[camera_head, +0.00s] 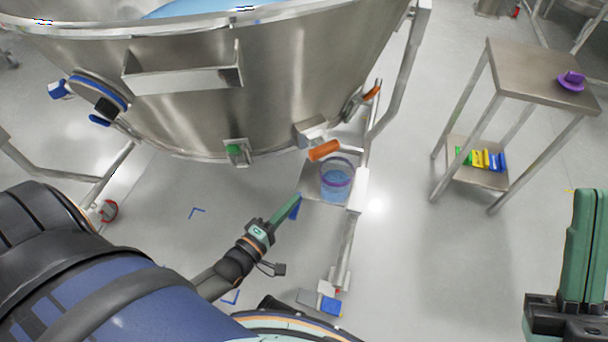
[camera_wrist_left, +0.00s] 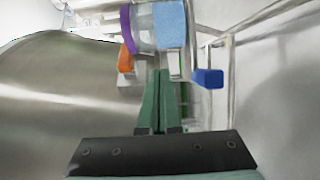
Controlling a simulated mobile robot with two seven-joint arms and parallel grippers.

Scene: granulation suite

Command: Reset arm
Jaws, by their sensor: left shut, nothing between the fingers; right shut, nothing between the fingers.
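My left gripper (camera_head: 286,208) reaches in from the lower left in the head view, below the big steel vessel (camera_head: 280,80). Its green fingers are shut with nothing between them. In the left wrist view the fingers (camera_wrist_left: 158,78) lie side by side, pointing toward a clear bucket (camera_wrist_left: 146,27) with blue contents. The bucket (camera_head: 337,178) stands on a small shelf beyond the fingertips, apart from them in the head view. My right gripper (camera_head: 588,200) stands upright at the right edge of the head view, shut and empty.
The floor between is clear.

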